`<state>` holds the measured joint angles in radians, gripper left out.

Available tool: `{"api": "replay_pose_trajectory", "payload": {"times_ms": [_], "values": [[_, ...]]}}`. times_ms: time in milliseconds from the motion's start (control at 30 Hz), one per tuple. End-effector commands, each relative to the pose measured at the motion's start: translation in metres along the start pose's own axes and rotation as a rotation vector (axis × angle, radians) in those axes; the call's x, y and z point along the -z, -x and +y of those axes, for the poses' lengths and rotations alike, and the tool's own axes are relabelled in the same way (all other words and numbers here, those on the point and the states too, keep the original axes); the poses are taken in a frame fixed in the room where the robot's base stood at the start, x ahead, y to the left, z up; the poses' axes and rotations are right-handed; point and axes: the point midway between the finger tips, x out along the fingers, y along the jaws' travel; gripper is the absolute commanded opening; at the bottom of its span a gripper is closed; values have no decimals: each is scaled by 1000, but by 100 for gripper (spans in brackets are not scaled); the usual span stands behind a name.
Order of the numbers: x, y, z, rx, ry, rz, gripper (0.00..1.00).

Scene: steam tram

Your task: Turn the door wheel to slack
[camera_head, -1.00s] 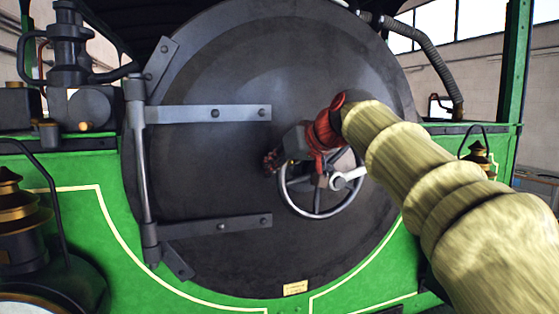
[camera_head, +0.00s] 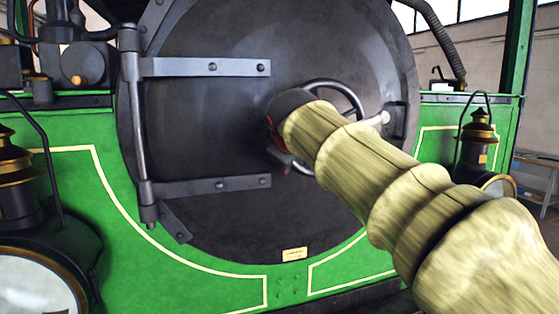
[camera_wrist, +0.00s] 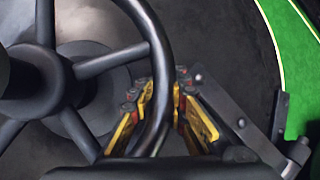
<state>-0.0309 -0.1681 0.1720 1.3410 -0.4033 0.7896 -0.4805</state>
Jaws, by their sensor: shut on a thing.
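The door wheel (camera_head: 340,86) is a dark metal spoked wheel on the round black door. In the head view my arm covers much of it, leaving mainly its upper rim visible. In the wrist view the door wheel (camera_wrist: 157,45) fills the left half, with its hub at the far left. My gripper (camera_wrist: 162,92) has yellow-and-red fingers on both sides of the rim and is shut on it. In the head view only a little of my gripper shows, at the wheel's lower left. A pale handle (camera_head: 376,119) sticks out at the wheel's right.
The black door (camera_head: 215,120) has two grey hinge straps (camera_head: 205,67) on its left. A dark bracket (camera_head: 398,120) sits at its right edge. The green front (camera_head: 85,185) surrounds it. Brass-topped lamps stand left (camera_head: 12,175) and right (camera_head: 478,140).

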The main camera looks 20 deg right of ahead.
Motion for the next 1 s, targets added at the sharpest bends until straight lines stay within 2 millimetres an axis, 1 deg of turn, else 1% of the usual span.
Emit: {"api": "replay_pose_trajectory", "payload": {"times_ms": [200, 500, 733, 1000], "values": [[-20, -11, 0, -107, 171, -35, 0], [-41, -21, 8, -221, 359, -80, 0], [-49, -25, 15, -273, 445, -100, 0], [-52, -25, 19, -296, 482, -108, 0]]}}
